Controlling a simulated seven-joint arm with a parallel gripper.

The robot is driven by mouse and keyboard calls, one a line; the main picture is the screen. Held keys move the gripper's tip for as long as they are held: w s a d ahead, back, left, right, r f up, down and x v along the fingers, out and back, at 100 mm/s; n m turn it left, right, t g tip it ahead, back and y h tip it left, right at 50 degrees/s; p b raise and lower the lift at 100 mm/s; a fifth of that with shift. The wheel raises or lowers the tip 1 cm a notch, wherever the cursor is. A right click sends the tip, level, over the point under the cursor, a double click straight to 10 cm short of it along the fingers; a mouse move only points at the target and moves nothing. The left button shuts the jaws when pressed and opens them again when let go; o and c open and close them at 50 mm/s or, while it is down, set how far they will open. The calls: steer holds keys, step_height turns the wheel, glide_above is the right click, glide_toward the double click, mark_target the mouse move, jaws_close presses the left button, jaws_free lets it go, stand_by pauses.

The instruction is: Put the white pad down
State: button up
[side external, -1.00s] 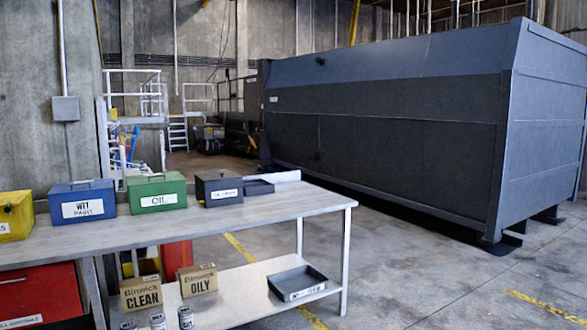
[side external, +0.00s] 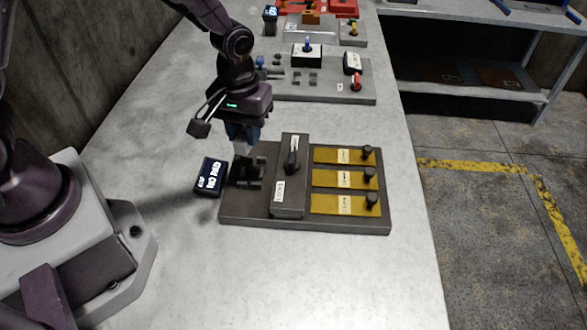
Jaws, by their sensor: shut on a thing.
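My gripper (side external: 243,137) points down over the left rear part of a dark fixture board (side external: 240,214). The pad is partly hidden by the fingers. It is at or just above the board near some dark raised pieces (side external: 247,172); I cannot tell whether it touches them.
A dark block with white lettering (side external: 209,177) sits at the board's left edge. The board carries an upright dark lever (side external: 292,155) and yellow strips with black knobs (side external: 345,179). Another fixture (side external: 330,82) stands behind. The table front (side external: 300,285) is clear.

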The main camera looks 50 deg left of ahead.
mark_target(253, 175)
steer(key=shift+w+f+n, duration=0.15)
steer(key=shift+n, duration=0.85)
step_height(253, 175, down, 4)
steer(key=shift+r, duration=0.2)
steer(key=shift+f, duration=2.15)
steer(key=shift+f, duration=0.15)
steer(key=o, duration=0.9)
